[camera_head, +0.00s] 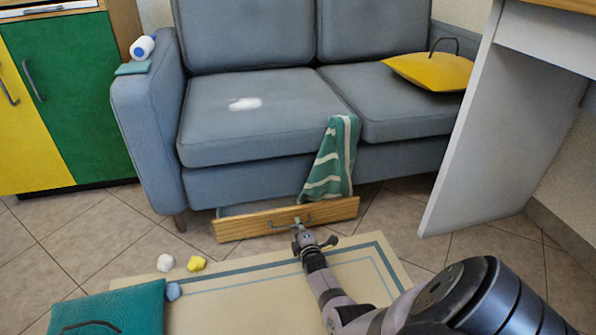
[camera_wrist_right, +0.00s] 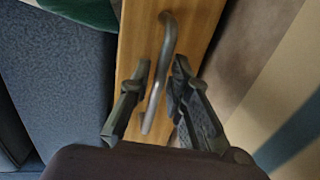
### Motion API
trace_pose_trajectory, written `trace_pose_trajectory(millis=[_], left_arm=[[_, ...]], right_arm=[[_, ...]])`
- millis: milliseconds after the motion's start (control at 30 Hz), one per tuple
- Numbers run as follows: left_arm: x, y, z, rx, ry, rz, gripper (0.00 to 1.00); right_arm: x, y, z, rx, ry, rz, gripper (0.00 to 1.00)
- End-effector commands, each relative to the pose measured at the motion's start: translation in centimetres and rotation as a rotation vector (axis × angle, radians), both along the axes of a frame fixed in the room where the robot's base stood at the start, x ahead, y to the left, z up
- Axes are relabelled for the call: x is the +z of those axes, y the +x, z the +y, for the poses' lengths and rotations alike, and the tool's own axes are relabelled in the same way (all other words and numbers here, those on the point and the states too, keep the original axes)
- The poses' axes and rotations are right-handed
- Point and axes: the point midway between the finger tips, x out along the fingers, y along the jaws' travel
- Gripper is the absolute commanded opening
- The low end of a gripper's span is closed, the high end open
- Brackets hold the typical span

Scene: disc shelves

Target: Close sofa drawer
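The sofa drawer (camera_head: 240,226) has a wooden front and stands pulled out from under the grey-blue sofa (camera_head: 255,185). A grey bar handle (camera_head: 306,217) is on its front. My right gripper (camera_head: 300,233) is at this handle. In the right wrist view its two fingers (camera_wrist_right: 162,70) are spread on either side of the handle (camera_wrist_right: 168,38), with small gaps; I cannot tell whether either finger touches it. The wooden drawer front also shows there (camera_wrist_right: 196,30). My left gripper is not in view.
A teal striped towel (camera_head: 333,160) hangs over the sofa front above the drawer. A beige rug (camera_head: 230,310), a teal cushion (camera_head: 125,305) and small crumpled lumps (camera_head: 196,263) lie on the floor. A white desk panel (camera_head: 490,140) stands at the right.

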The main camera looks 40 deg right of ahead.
Motion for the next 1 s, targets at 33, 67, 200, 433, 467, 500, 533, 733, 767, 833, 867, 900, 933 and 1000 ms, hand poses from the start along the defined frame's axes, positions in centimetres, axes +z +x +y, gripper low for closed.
trace_pose_trajectory(millis=[33,67,200,433,467,500,533,733,767,833,867,900,933,1000], left_arm=[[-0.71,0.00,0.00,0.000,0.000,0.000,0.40],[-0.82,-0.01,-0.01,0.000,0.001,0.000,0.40],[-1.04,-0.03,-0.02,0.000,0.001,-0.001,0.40],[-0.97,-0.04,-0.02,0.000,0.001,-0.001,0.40],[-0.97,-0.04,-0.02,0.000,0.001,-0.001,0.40],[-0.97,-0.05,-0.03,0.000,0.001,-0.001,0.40],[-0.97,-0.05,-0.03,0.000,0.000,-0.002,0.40],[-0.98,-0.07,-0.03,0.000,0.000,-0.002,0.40],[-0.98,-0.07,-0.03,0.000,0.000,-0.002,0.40],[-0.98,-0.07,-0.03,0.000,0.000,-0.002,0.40],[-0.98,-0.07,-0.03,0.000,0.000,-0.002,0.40],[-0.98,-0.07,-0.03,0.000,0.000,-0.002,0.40],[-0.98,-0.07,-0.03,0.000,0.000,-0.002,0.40],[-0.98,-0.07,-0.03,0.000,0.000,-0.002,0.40]], right_arm=[[-0.41,0.44,-0.22,0.000,-0.001,-0.001,0.18],[-0.42,0.60,-0.33,0.000,-0.001,-0.001,0.18],[-0.32,1.05,-0.63,0.000,-0.001,0.001,0.18],[-0.23,1.10,-0.65,0.000,0.000,0.001,0.18],[-0.23,1.10,-0.65,0.000,0.000,0.001,0.18],[-0.23,1.09,-0.65,0.000,0.001,0.001,0.16],[-0.24,1.09,-0.65,0.000,0.001,0.001,0.14],[-0.25,1.09,-0.63,0.000,0.001,0.001,0.01],[-0.25,1.08,-0.63,0.000,0.001,0.001,0.00],[-0.25,1.08,-0.63,0.000,0.001,0.001,0.00],[-0.26,1.08,-0.62,0.000,0.001,0.001,0.00],[-0.26,1.08,-0.62,0.000,0.001,0.001,0.00],[-0.26,1.08,-0.62,0.000,0.001,0.001,0.00],[-0.26,1.08,-0.62,0.000,0.001,0.001,0.00]])
